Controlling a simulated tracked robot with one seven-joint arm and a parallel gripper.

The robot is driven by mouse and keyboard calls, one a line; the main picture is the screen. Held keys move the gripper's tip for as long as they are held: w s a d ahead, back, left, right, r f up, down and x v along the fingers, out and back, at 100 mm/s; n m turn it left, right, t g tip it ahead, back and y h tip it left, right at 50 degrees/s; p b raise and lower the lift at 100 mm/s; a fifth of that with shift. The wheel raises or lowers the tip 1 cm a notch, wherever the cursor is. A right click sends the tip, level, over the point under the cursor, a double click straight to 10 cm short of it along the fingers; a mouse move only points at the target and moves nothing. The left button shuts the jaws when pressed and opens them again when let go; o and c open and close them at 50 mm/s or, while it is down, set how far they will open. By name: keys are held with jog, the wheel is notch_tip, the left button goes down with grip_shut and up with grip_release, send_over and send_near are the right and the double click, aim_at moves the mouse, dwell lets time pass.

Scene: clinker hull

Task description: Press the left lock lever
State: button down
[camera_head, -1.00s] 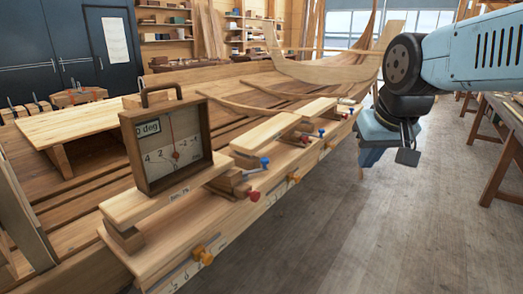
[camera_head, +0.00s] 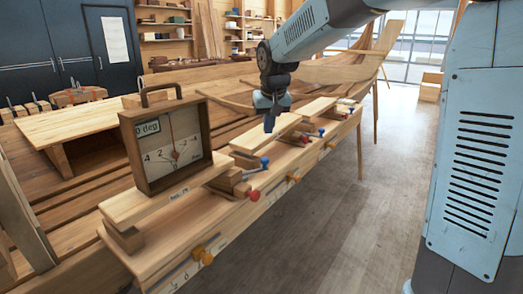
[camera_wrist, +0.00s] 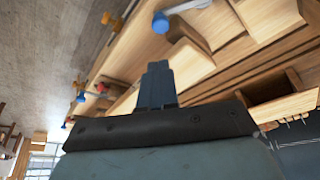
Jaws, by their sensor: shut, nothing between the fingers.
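My gripper (camera_head: 269,128) is shut and empty, pointing down over the pale wooden blocks along the hull's edge. Its closed fingers also show in the wrist view (camera_wrist: 158,84). A blue-knobbed lever (camera_head: 264,162) sits below and slightly left of the fingertips in the head view, apart from them; a blue knob on a metal lever also shows in the wrist view (camera_wrist: 160,22). A red knob (camera_head: 254,195) sits just nearer the camera. Farther along are another blue knob (camera_head: 321,132) and red knob (camera_head: 305,140). Which lever is the left lock lever, I cannot tell.
A wooden-framed dial gauge (camera_head: 168,146) stands on the near block. Orange knobs (camera_head: 203,256) line the rail's outer face. The clinker hull (camera_head: 85,205) spreads left. Open floor (camera_head: 330,235) lies to the right.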

jog(key=shift+w+a+f, duration=0.15)
jog(key=shift+w+a, duration=0.15)
jog(key=shift+a, duration=0.1)
jog(key=shift+f, duration=0.1)
jog(key=x, duration=1)
